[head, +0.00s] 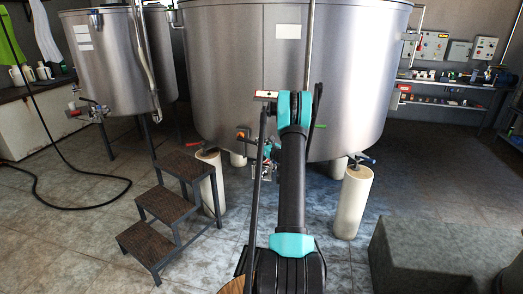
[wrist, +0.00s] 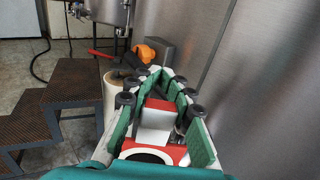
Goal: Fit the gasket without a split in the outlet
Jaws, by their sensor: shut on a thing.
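My gripper (wrist: 157,74) has green-padded fingers that come together at their tips, beside the steel wall of the big tank (head: 340,60). The orange piece also shows small in the head view (head: 241,134), left of my arm and low in front of the tank. Red and white parts show between my fingers in the wrist view. The outlet itself is mostly hidden by my arm and gripper.
Dark steps (head: 177,190) stand left of my arm. Pale round legs (head: 353,200) hold the big tank. A smaller tank (head: 105,60) with a red-handled valve stands at the left. A black hose lies on the tiled floor. A grey block (head: 425,255) stands at the right.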

